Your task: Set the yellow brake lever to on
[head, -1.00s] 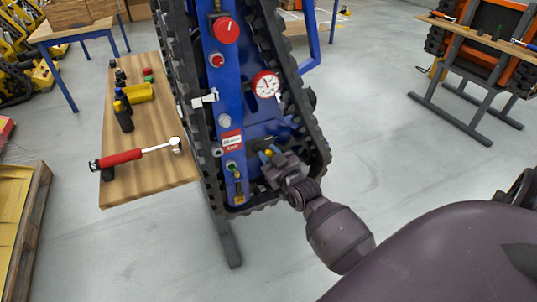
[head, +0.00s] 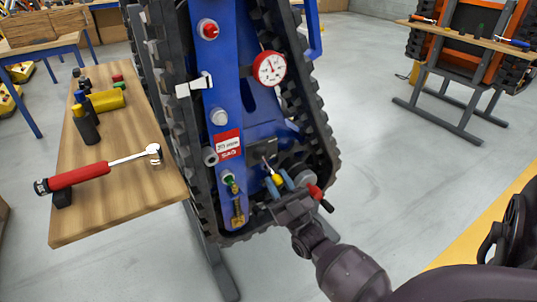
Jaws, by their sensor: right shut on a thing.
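The yellow brake lever (head: 277,180) is on the lower part of the blue carrier panel (head: 236,100), right of the red and white label. Its yellow grip shows between the blue-tipped fingers of my right gripper (head: 278,183). A short metal shaft runs from the grip up and left to a dark plate (head: 262,149). My right gripper is shut on the lever, reaching in from the lower right. The fingers hide part of the grip. My left gripper is not in view.
Black tracks (head: 313,110) flank the panel. A grey round part with a red-handled lever (head: 315,192) is close right of my gripper. A gauge (head: 269,67) is above. A wooden bench (head: 120,190) with a red-handled wrench (head: 95,174) stands left.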

